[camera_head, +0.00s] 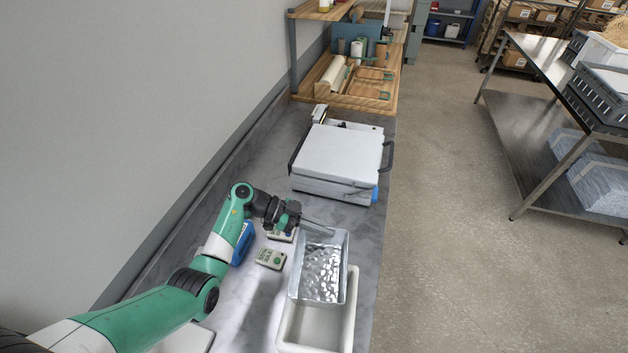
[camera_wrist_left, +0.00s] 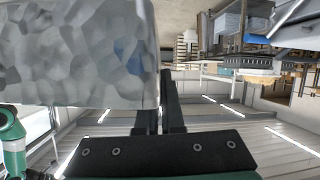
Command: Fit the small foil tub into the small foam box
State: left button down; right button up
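The small foil tub (camera_head: 321,270) is a shiny, crinkled silver rectangular tray. My left gripper (camera_head: 318,226) is at its far rim, with its narrow fingers close together and the rim apparently between them. The tub's crinkled wall fills the upper left of the left wrist view (camera_wrist_left: 75,55), right beside the fingers (camera_wrist_left: 166,105). The small foam box (camera_head: 316,334) is white, open and rectangular, on the counter at the bottom of the head view. The tub overlaps its far part and sits offset toward the far side. Whether they touch is hidden. My right gripper is not in view.
A blue object (camera_head: 243,246) and small pale green-labelled packs (camera_head: 270,259) lie left of the tub. A large white-lidded appliance (camera_head: 339,155) stands beyond on the grey counter (camera_head: 258,300). A wooden shelf (camera_head: 352,95) is at the back. The wall runs along the left.

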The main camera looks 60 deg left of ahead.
pick_arm(q)
notch_tip(320, 180, up, 2)
jog(key=p, duration=0.4)
send_over(324, 263)
jog(key=shift+w+m+g+h, duration=0.3)
jog(key=shift+w, duration=0.05)
jog(key=shift+s+d+f, duration=0.1)
jog(key=shift+d+f, duration=0.05)
jog(key=shift+d, duration=0.05)
jog(key=shift+f, duration=0.15)
pick_arm(e)
notch_tip(324, 263, up, 6)
jog(key=shift+f, duration=0.1)
pick_arm(q)
jog(key=shift+b, duration=0.35)
pick_arm(e)
jog(key=shift+f, duration=0.1)
pick_arm(q)
notch_tip(324, 263, down, 5)
jog(key=b, duration=0.6)
jog(key=shift+f+b, duration=0.3)
jog(key=shift+f, duration=0.4)
pick_arm(e)
notch_tip(324, 263, down, 6)
jog(key=shift+f, duration=0.25)
pick_arm(q)
jog(key=shift+f+b, duration=0.3)
jog(key=shift+f, duration=0.6)
pick_arm(e)
jog(key=shift+f, duration=0.35)
